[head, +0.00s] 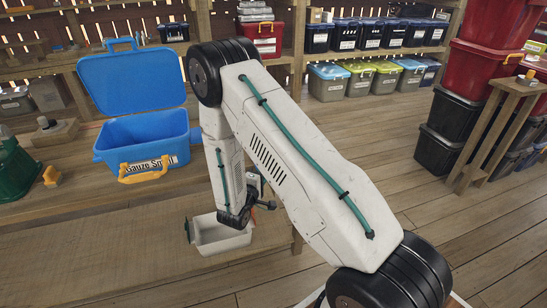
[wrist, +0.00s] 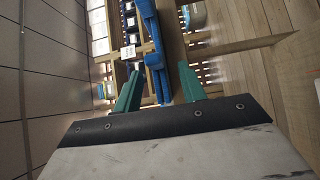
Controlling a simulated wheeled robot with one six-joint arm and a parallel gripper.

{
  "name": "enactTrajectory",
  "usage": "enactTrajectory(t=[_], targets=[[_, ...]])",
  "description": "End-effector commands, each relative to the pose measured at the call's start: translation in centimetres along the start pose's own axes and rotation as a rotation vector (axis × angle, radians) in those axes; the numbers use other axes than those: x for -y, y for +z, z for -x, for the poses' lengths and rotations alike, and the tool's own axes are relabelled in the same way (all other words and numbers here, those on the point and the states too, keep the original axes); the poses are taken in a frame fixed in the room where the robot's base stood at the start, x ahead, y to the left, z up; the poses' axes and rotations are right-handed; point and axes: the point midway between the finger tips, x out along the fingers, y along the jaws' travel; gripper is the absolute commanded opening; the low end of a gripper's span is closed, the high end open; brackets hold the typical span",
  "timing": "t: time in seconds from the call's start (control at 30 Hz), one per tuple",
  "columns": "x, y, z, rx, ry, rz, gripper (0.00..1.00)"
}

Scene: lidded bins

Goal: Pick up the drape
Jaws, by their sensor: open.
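I cannot make out a drape in either view. A blue bin (head: 146,140) labelled "Gauze Small" stands on the wooden bench at the left in the head view. Its blue lid (head: 133,82) is swung up and open, and its inside is mostly out of sight. In the wrist view my gripper (wrist: 158,68) has its two green fingers apart, with no held thing seen between them. Blue surfaces (wrist: 149,28) show beyond and between the fingers; I cannot tell what they belong to. In the head view my arm hides most of the gripper.
Lidded bins (head: 358,77) line the back shelves. Black and red bins (head: 455,117) are stacked at the right near a wooden stand (head: 497,125). The floor (head: 385,135) between is clear.

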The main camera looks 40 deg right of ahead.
Motion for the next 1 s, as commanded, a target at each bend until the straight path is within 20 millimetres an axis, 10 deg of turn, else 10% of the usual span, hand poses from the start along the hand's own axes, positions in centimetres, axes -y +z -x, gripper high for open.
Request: enactTrajectory(t=[0.43, 0.6, 1.0], targets=[[-0.1, 0.0, -2.5, 0.000, 0.000, 0.001, 0.41], [-0.1, 0.0, -2.5, 0.000, 0.000, 0.001, 0.00], [-0.4, 0.0, -2.5, 0.000, 0.001, 0.000, 0.00]])
